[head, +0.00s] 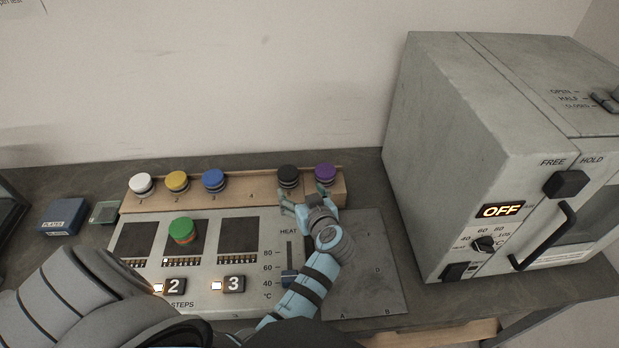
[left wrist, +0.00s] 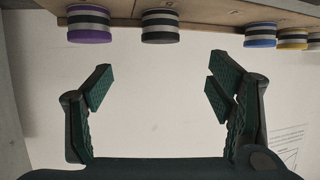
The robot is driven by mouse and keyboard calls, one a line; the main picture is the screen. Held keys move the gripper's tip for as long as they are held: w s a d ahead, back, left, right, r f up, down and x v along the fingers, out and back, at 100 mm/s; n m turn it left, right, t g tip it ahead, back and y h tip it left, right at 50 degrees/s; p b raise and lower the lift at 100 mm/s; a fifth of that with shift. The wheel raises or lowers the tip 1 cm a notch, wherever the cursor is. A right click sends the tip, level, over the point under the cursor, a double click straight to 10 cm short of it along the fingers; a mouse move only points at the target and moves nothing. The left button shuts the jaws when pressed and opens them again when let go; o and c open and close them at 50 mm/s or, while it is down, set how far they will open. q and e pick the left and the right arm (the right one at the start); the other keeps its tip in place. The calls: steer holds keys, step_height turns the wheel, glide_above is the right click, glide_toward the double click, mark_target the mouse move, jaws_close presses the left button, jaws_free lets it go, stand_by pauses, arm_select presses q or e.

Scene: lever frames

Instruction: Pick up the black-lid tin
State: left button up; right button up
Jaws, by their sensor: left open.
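The black-lid tin (head: 288,176) stands upright on the wooden rack at the back, between an empty stretch of rack and the purple-lid tin (head: 325,173). My left gripper (head: 304,197) is open and empty just in front of the black-lid and purple-lid tins. In the left wrist view the black-lid tin (left wrist: 160,25) shows at the top edge, in line with the gap between my open fingers (left wrist: 160,78). It is beyond the fingertips, not between them. The purple-lid tin (left wrist: 90,24) is beside it. My right gripper is not in view.
White-lid (head: 141,184), yellow-lid (head: 177,181) and blue-lid (head: 213,180) tins stand along the rack (head: 268,199). A green-lid tin (head: 182,230) sits on the control panel (head: 262,255). A large grey oven (head: 450,150) stands at the right. A dark plate (head: 375,265) lies before it.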

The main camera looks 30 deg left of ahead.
mark_target(288, 173)
arm_select(q)
steer(key=b+x, duration=0.6)
steer(key=x, duration=0.8)
steer(key=shift+s, duration=0.1)
steer(key=shift+a, duration=0.15)
steer(key=shift+r, duration=0.1)
steer(key=c, duration=1.3)
